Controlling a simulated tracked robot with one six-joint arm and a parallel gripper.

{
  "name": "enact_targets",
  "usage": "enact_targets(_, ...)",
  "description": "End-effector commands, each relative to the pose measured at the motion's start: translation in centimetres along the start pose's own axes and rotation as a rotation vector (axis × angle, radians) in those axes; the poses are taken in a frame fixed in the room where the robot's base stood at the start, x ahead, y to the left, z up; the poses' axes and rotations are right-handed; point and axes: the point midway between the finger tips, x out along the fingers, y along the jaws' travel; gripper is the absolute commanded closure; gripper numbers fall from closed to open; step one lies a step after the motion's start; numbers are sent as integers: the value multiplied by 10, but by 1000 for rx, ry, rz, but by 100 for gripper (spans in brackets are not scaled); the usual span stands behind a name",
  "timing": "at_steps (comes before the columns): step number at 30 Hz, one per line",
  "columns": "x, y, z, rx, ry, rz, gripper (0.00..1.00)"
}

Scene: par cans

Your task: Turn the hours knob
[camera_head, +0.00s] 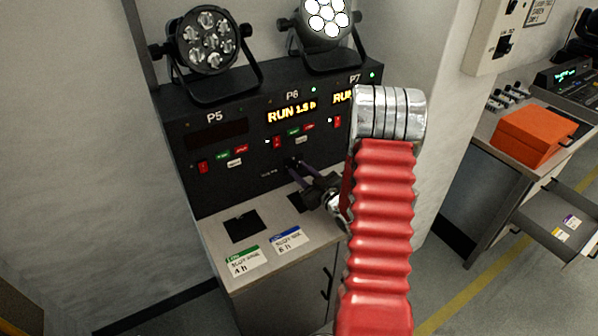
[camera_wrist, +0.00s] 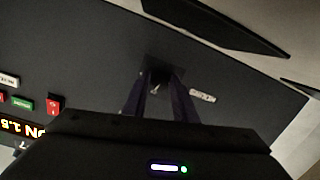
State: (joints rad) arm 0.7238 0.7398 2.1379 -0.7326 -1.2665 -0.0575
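The hours knob (camera_wrist: 160,72) is a small dark knob low on the front of the black panel (camera_head: 185,128), under the P6 display (camera_head: 291,111) that reads "RUN 1.5 h". In the wrist view it sits at the tips of my two dark fingers. My gripper (camera_head: 296,167) reaches the panel, and its fingers show in the wrist view (camera_wrist: 160,92) one on each side of the knob, with a gap between them. I cannot tell whether they press on it. A small pale label (camera_wrist: 202,95) is beside the knob. My gripper hides part of the knob in the head view.
Two par cans (camera_head: 207,40) (camera_head: 326,18) stand on the panel, the right one lit. The counter below holds a green-edged card (camera_head: 244,261) marked 4 h and a blue-edged card (camera_head: 286,240). An orange box (camera_head: 533,134) is on the bench at right, above an open drawer (camera_head: 560,222).

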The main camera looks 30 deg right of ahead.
Motion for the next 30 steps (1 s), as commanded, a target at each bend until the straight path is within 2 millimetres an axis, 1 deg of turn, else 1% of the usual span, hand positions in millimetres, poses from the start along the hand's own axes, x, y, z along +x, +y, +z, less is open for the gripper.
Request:
enact_targets(1, 0, 0, -1, -1, 2, 0, 71)
enact_targets(6, 1, 0, -3, -3, 6, -1, 59)
enact_targets(13, 1, 0, -4, -4, 9, -2, 59)
enact_targets(17, -3, 0, -4, -5, 9, -1, 59)
enact_targets(20, -11, 0, -3, -4, 8, -2, 59)
enact_targets(23, -24, 1, -3, -4, 8, 0, 59)
enact_targets(30, -66, 1, -2, -4, 7, 1, 59)
